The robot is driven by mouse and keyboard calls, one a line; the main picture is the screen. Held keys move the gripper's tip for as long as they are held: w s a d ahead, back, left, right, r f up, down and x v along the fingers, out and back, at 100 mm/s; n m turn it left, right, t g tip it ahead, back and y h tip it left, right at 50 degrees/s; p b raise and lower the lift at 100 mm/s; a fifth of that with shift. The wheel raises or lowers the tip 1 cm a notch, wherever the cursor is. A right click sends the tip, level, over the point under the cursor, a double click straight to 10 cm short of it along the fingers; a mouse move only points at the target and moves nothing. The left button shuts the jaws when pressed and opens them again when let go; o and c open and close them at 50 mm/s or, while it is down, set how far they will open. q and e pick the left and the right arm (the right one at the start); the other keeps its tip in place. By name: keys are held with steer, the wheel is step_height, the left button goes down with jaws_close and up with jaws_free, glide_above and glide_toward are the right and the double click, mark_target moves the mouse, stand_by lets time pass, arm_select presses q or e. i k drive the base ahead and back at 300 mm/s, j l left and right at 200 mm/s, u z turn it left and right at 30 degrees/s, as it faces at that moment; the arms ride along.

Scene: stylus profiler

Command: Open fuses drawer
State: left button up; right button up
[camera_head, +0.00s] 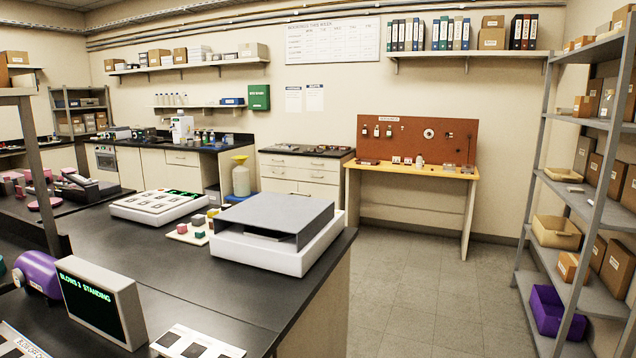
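No drawer label that reads "fuses" can be made out from here. A white drawer cabinet (301,177) stands against the back wall under a dark top, and its drawer fronts look shut. Another white drawer front (184,158) shows in the lab counter at the back left, also shut. Neither of my grippers is in view.
A black bench (225,310) fills the left foreground, with a grey-and-white instrument (275,230) and a display screen (103,300) on it. A wooden workbench (415,172) with a brown pegboard stands at the back. Metal shelves (590,205) line the right. The tiled floor (425,280) between is clear.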

mark_target(305, 175)
steer(key=i+l+z, duration=0.3)
steer(key=i+l, duration=0.2)
steer(key=i+l+z, duration=0.25)
steer(key=i+l, duration=0.2)
steer(key=i, duration=0.15)
steer(key=i+l+z, duration=0.1)
steer(key=i+z, duration=0.15)
steer(key=i, duration=1.8)
steer(key=i+u, duration=0.2)
steer(key=i, duration=0.3)
steer(key=i+u, duration=0.25)
steer(key=i, duration=0.3)
steer(key=i+l+u, duration=0.2)
steer(key=i, duration=0.3)
steer(key=i+l+u, duration=0.25)
steer(key=i, duration=0.25)
steer(key=i+j+u, duration=0.4)
steer(key=i, duration=0.3)
steer(key=i+u, duration=0.45)
steer(key=i, duration=0.2)
steer(key=i+l+u, duration=0.15)
steer(key=i+u, duration=0.25)
steer(key=i, duration=0.3)
